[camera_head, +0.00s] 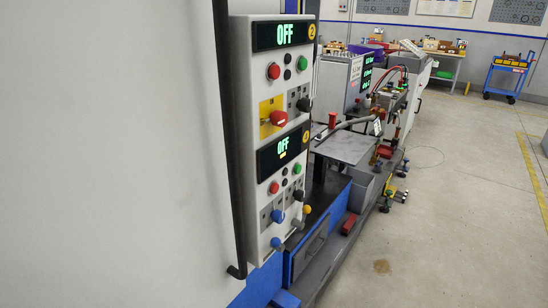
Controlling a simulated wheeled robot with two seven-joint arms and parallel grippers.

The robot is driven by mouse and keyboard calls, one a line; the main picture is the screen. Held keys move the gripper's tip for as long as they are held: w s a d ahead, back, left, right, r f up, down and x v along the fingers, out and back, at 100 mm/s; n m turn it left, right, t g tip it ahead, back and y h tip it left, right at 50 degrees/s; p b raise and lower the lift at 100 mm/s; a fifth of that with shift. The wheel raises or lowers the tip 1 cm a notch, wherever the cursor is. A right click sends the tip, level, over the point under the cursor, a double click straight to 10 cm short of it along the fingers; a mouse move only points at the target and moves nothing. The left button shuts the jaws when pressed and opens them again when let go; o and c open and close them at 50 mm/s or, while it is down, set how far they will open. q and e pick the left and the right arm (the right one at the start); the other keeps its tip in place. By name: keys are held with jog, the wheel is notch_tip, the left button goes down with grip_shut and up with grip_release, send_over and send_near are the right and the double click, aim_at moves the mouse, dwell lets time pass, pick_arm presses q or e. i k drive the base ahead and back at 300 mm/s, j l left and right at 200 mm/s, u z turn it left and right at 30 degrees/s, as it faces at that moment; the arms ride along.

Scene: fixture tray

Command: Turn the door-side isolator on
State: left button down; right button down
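A pale control panel (243,150) stands upright left of centre, seen at an angle. Its upper section has a display (285,34) reading OFF, a red rotary switch (279,118) on a yellow plate, and a dark rotary switch (303,104) to its right. The lower section has a second OFF display (283,147), a blue rotary switch (278,216) on a grey plate, and a dark rotary switch (299,195) to its right. No readable label says which is the door-side isolator. Neither gripper is in view.
A long black vertical bar (227,150) runs along the panel's left edge, beside a large white surface (110,150). Red (274,71) and green (302,62) buttons sit above the upper switches. A machine bench (345,148) stands behind. The floor (450,220) at right is clear.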

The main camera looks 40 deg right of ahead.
aim_at(279, 118)
jog(key=z, duration=1.25)
